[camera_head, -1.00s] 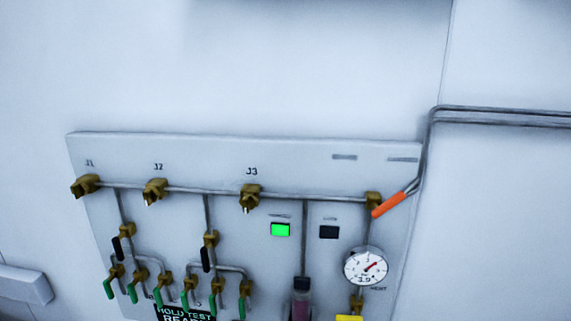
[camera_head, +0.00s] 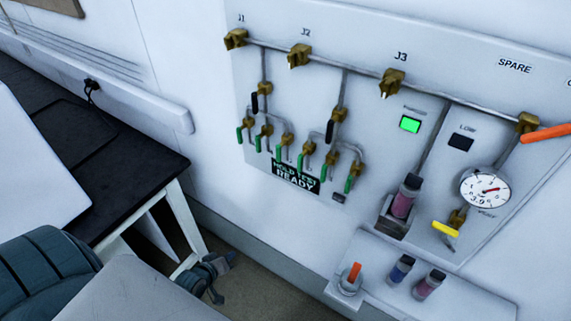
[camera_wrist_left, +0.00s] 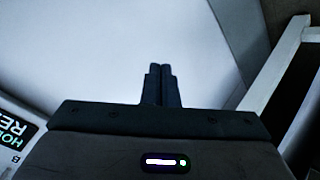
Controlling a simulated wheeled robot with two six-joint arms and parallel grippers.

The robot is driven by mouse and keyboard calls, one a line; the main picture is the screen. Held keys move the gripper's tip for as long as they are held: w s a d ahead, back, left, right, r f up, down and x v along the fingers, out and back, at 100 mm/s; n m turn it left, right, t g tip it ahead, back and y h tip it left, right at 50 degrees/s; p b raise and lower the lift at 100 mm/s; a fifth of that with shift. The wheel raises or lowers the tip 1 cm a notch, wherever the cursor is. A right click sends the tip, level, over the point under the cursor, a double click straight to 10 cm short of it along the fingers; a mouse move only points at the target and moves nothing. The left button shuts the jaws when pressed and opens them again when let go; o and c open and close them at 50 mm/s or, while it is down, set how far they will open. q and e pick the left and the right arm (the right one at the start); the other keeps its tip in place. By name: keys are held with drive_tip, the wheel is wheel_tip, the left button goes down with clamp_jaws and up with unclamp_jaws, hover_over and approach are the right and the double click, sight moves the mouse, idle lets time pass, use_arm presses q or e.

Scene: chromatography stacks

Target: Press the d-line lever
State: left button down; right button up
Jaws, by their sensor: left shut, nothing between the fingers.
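The wall panel (camera_head: 290,95) carries several green levers (camera_head: 350,184) on brass valves in its lower left part, with black levers (camera_head: 254,102) above them. An orange lever (camera_head: 545,133) is at the right edge and a yellow lever (camera_head: 446,229) is under the gauge. I cannot read which lever is labelled d-line. My left gripper (camera_head: 212,275) is low, left of and below the green levers, apart from the panel. In the left wrist view its fingers (camera_wrist_left: 161,70) are together and empty. My right gripper is not in view.
A round gauge (camera_head: 485,188) and a lit green button (camera_head: 410,124) are on the panel. A small shelf (camera_head: 450,296) below holds vials and an orange-topped knob. A dark-topped bench (camera_head: 130,165) stands at left. A black "HOLD TEST READY" sign (camera_head: 296,177) is below the green levers.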

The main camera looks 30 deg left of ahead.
use_arm(q)
drive_tip(key=w+d+r+n+t+h+p, duration=0.1)
drive_tip(key=w+d+r+t, duration=0.15)
drive_tip(key=r, duration=0.65)
drive_tip(key=w+d+r+n+t+h, duration=0.1)
drive_tip(key=w+r+n, duration=0.15)
drive_tip(key=r, duration=0.75)
drive_tip(key=n+t+h, duration=0.2)
drive_tip(key=t+h, duration=0.1)
drive_tip(key=h, duration=0.1)
approach(300, 163)
drive_tip(key=s+a+f, duration=0.2)
drive_tip(key=a, duration=0.1)
drive_tip(key=shift+w+a+r+g+p, duration=0.1)
drive_tip(key=shift+r+g+p, duration=0.15)
drive_tip(key=shift+p, duration=0.2)
drive_tip(key=shift+w, duration=0.15)
drive_tip(key=b+x, duration=0.1)
drive_tip(key=x, duration=0.8)
drive_tip(key=shift+w, duration=0.4)
drive_tip(key=shift+w+f+b, duration=0.1)
drive_tip(key=shift+f+b, duration=0.05)
drive_tip(key=shift+b, duration=0.15)
